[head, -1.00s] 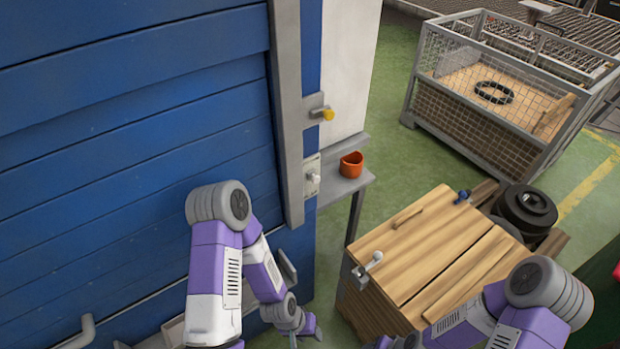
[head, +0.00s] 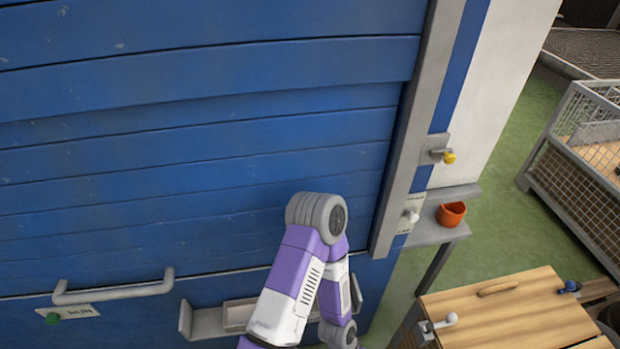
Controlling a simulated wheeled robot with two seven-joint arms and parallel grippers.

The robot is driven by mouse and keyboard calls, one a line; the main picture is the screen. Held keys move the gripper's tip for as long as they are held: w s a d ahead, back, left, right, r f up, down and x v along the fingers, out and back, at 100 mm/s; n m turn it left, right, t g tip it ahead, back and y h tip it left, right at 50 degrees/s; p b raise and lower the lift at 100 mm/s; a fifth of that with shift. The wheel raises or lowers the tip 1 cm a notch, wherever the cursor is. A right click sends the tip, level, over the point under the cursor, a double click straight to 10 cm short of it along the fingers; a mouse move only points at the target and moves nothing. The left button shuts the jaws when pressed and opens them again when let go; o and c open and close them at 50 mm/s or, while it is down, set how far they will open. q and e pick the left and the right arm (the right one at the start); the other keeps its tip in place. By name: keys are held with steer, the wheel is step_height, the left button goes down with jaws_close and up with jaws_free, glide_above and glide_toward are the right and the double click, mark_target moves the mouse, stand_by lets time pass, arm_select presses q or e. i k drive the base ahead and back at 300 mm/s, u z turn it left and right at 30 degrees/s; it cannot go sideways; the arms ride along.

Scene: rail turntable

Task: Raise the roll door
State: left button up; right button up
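The blue slatted roll door (head: 200,130) fills the left and middle of the head view. Its grey side rail (head: 420,130) runs down its right edge. A grey bar handle (head: 115,290) is fixed low on the left, with a small label and a green knob (head: 52,319) just below it. My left arm rises from the bottom in front of the door and bends downward. Its gripper is hidden or out of frame at the bottom. My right gripper is not in this view.
Right of the rail are a latch with a yellow knob (head: 449,157), a switch plate (head: 411,214) and a shelf with an orange cup (head: 451,214). A wooden crate (head: 510,315) and a mesh cage (head: 580,170) stand at right. A grey tray (head: 208,323) is low on the door side.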

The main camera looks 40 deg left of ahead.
mark_target(168, 191)
steer(key=u, duration=0.35)
steer(key=k, duration=0.35)
steer(key=u, duration=1.55)
